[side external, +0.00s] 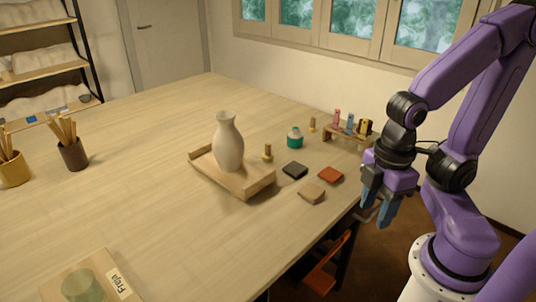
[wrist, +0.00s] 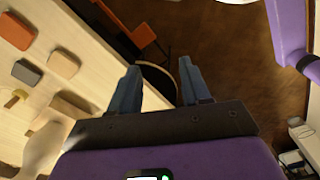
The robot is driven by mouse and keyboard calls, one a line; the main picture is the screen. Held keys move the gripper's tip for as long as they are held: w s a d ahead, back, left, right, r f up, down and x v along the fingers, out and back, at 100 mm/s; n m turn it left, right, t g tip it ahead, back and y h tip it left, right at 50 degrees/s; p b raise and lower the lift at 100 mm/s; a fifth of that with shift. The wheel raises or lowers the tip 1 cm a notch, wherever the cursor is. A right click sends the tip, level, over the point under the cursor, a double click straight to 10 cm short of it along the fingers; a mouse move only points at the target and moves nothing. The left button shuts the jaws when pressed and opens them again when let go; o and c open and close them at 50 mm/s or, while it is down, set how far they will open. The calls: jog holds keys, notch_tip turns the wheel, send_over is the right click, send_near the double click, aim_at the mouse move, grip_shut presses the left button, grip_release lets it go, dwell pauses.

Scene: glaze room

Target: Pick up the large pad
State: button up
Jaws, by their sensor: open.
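Three flat pads lie apart on the table near its right edge: a dark grey one (side external: 294,170), a red-orange one (side external: 330,175) and a tan one (side external: 312,193). They look close in size, and I cannot tell which is largest. In the wrist view the orange pad (wrist: 16,31), the grey pad (wrist: 27,72) and the tan pad (wrist: 63,65) are at the upper left. My gripper (side external: 375,218) is open and empty, pointing down just off the table's right edge. In the wrist view its fingers (wrist: 159,67) have floor between them.
A white vase (side external: 228,146) stands on a wooden tray (side external: 253,186) left of the pads. A small brass-coloured piece (side external: 267,153), a teal jar (side external: 295,139) and a rack (side external: 345,136) of coloured bottles stand behind them. An orange chair (side external: 328,265) is below the edge. The table's middle is clear.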

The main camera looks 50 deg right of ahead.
jog(key=w+a+f+m+t+y, duration=0.1)
jog(key=w+a+f+m+y, duration=0.15)
jog(key=w+a, duration=0.35)
jog(key=m+t+h, duration=0.6)
jog(key=m+t, duration=0.5)
jog(key=m, duration=0.1)
send_near(269, 144)
jog(key=shift+y, duration=0.35)
jog(key=shift+x, duration=6.2)
jog(key=shift+d, duration=0.2)
